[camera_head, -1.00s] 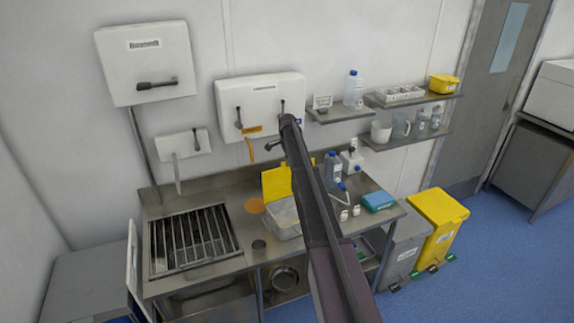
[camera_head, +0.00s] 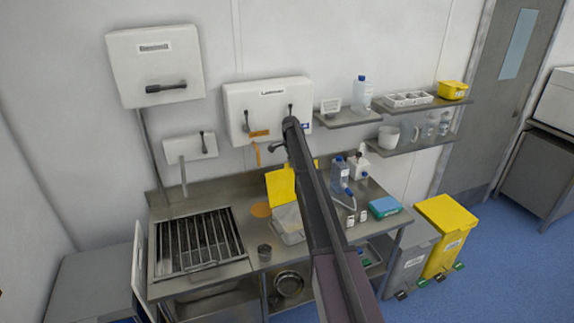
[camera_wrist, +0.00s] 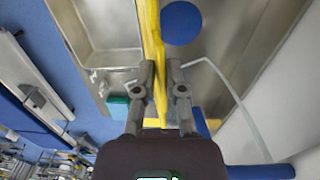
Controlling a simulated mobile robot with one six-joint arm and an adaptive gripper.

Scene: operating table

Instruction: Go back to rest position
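My gripper (camera_wrist: 161,66) shows in the wrist view with its two fingers close together on either side of a thin yellow panel (camera_wrist: 156,30). The panel is seen edge-on and runs between the fingers. I cannot tell whether they press on it. In the head view the yellow panel (camera_head: 281,188) stands at the back of a clear tray (camera_head: 287,224) on the steel worktop. My arm (camera_head: 318,205) covers part of the panel and tray, and hides the gripper.
A slatted sink grate (camera_head: 200,243) lies left of the tray. Bottles (camera_head: 339,174) and a blue-green box (camera_head: 384,207) stand to the right. Shelves (camera_head: 412,143) and white wall dispensers (camera_head: 262,103) are above. Yellow (camera_head: 445,220) and grey bins are on the floor at right.

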